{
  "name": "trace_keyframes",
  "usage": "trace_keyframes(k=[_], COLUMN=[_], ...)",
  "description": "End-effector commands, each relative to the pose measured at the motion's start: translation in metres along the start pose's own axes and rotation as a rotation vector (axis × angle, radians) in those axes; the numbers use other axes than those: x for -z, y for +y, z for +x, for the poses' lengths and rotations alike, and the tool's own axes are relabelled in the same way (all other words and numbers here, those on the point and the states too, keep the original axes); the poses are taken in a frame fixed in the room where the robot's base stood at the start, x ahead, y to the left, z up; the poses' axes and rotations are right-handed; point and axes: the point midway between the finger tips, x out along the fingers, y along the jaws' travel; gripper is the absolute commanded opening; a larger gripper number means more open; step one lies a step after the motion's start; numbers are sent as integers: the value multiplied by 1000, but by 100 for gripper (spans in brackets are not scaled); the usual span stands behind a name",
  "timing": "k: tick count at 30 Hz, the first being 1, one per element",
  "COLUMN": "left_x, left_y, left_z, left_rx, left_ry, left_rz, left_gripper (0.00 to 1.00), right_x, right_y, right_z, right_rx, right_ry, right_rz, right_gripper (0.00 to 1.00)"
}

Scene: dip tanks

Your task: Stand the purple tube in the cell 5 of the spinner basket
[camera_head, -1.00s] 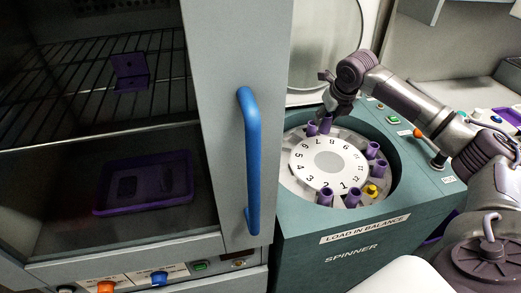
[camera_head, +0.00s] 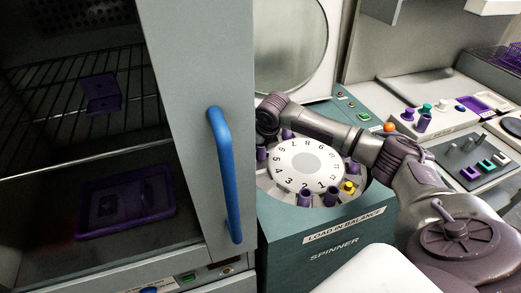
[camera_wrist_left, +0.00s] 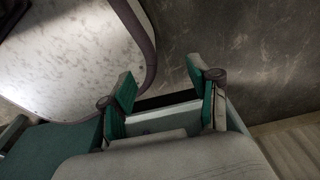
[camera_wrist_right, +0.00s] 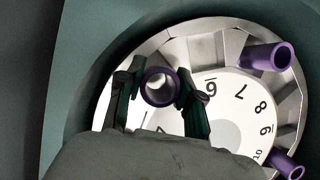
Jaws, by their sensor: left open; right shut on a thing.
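The purple tube (camera_wrist_right: 160,87) is in my right gripper (camera_wrist_right: 157,95), with its open mouth facing the right wrist camera. In the head view, my right gripper (camera_head: 264,136) is at the left rim of the spinner basket, and the tube (camera_head: 261,154) shows below it beside the number 5. Whether its foot is inside the cell or just above it cannot be told. The basket's numbered white disc (camera_head: 305,164) lies inside the spinner (camera_head: 320,232). My left gripper (camera_wrist_left: 162,85) is open and empty in its wrist view, and out of the head view.
Other purple tubes (camera_head: 305,198) and a yellow one (camera_head: 348,187) stand around the basket. A tube (camera_wrist_right: 268,57) stands near number 7. The spinner's round lid (camera_head: 290,45) is up behind. A cabinet with a blue handle (camera_head: 224,170) stands at the left.

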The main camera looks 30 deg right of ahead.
Motion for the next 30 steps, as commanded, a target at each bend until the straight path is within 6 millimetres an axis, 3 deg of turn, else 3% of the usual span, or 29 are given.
trace_keyframes(k=[4,14,15,18,30], left_x=[-6,-17,-17,-16,-15], left_y=[1,2,2,3,4], left_z=[-4,-4,-4,-4,-3], left_rx=[-1,-3,-3,-3,-5], left_ry=[-10,-26,-26,-26,-25], left_rz=[-1,0,0,0,2], left_gripper=[61,61,61,61,61], right_x=[7,8,8,8,7], right_y=[0,0,0,0,-1], right_z=[17,20,20,20,14], right_rx=[0,0,0,0,0], right_ry=[1,0,0,0,-1], right_rz=[-1,-1,-1,-1,-1], right_gripper=[0,0,43,59,61])
